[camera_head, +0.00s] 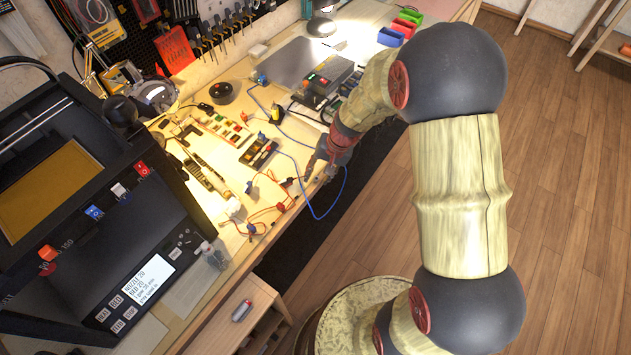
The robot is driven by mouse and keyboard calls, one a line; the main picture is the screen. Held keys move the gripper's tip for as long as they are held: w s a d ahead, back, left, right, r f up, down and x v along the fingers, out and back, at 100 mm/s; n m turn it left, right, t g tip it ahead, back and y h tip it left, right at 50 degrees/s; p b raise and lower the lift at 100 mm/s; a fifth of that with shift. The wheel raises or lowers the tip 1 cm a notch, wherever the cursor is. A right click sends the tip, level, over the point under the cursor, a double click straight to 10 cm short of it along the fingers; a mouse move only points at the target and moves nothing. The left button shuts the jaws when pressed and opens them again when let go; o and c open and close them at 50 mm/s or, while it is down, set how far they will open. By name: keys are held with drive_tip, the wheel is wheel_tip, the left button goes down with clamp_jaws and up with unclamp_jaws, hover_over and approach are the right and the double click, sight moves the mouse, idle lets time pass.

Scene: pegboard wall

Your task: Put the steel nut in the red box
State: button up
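The red box (403,27) is a small open bin at the back right of the workbench, between a blue bin and a green bin. My gripper (317,176) is low over the front edge of the bench, well in front of the red box. Its fingers are small and dark here, and I cannot tell whether they are open or hold anything. I cannot make out the steel nut; it may be too small or hidden by my gripper.
The blue bin (390,37) and green bin (411,16) flank the red box. A grey power supply (327,76) stands between my gripper and the bins. Red and blue cables lie around my gripper. A large black machine (90,200) fills the left. Pliers hang on the pegboard (220,32).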

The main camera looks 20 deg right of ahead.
drive_tip(key=shift+f, duration=0.1)
drive_tip(key=shift+c, duration=1.4)
drive_tip(key=shift+a, duration=0.1)
clamp_jaws()
